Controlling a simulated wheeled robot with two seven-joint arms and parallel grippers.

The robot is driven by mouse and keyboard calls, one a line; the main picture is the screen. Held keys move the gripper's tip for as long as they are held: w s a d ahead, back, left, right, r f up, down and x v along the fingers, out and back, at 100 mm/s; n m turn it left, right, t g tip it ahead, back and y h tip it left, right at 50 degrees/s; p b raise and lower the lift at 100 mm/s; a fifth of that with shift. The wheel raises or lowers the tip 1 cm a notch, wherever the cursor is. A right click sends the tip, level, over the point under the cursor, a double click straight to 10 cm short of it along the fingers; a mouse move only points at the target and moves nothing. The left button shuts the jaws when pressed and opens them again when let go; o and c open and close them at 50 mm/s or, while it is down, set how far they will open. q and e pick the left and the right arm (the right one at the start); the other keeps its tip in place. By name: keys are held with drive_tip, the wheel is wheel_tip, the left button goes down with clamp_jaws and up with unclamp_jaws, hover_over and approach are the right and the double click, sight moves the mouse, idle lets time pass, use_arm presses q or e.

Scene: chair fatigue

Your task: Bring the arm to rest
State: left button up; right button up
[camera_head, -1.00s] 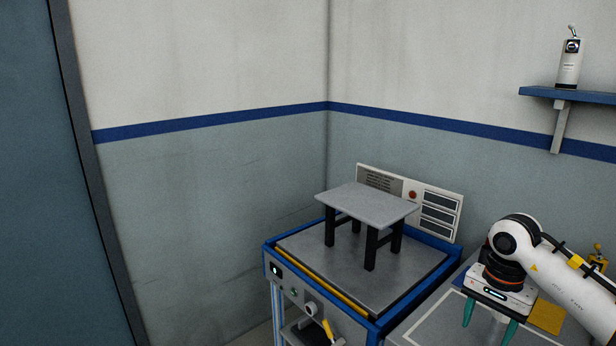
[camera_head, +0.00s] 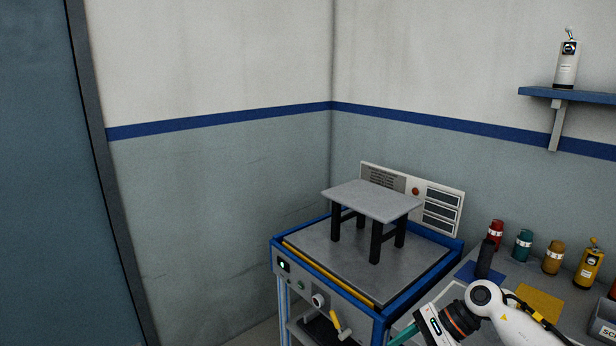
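My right arm comes in from the right, and its gripper (camera_head: 404,335) hangs at the bottom edge of the head view, tilted to point left. One teal finger shows, set towards the upper end of the gripper body; the other finger is hidden below the frame. Nothing is seen in the gripper. It is in front of the side bench, near the right front corner of the blue-framed test machine (camera_head: 378,312). A small grey-topped stool (camera_head: 372,200) with black legs stands upright on the machine's plate, apart from the gripper. My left gripper is not in view.
On the bench at right stand a red bottle (camera_head: 496,236), a teal bottle (camera_head: 523,246), an ochre bottle (camera_head: 553,258) and a yellow bottle (camera_head: 589,264). A black upright object (camera_head: 485,260) is on a blue mat. A wall shelf (camera_head: 565,95) holds a white bottle (camera_head: 567,62).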

drive_tip(key=w+a+f+m+t+y, duration=0.1)
drive_tip(key=a+f+m+t+y, duration=0.1)
drive_tip(key=f+m+t, duration=0.5)
drive_tip(key=w+a+f+m+t+y, duration=0.1)
drive_tip(key=a+f+m+y, duration=0.15)
drive_tip(key=f+m, duration=0.6)
drive_tip(key=s+d+f+m+t+h, duration=0.2)
drive_tip(key=s+d+f+m+h, duration=0.25)
drive_tip(key=f+m, duration=0.55)
drive_tip(key=s+d+f+m+t+h, duration=0.25)
drive_tip(key=s+f+m+h, duration=0.2)
drive_tip(key=f+m, duration=0.6)
drive_tip(key=s+d+f+m+g+h, duration=0.2)
drive_tip(key=s+f+m, duration=0.3)
drive_tip(key=s, duration=0.3)
drive_tip(key=s+d+f+m+g+h, duration=0.1)
drive_tip(key=s+f+m+g, duration=0.3)
drive_tip(key=s, duration=0.4)
drive_tip(key=s+f+m+g, duration=0.2)
drive_tip(key=s+f+m, duration=0.2)
drive_tip(key=s, duration=0.8)
drive_tip(key=s+a+f+m+g+h, duration=0.1)
drive_tip(key=s+f+m+g, duration=0.2)
drive_tip(key=s, duration=0.9)
drive_tip(key=shift+a+f+m, duration=0.2)
drive_tip(key=shift+f+m, duration=0.15)
drive_tip(key=shift+m, duration=0.15)
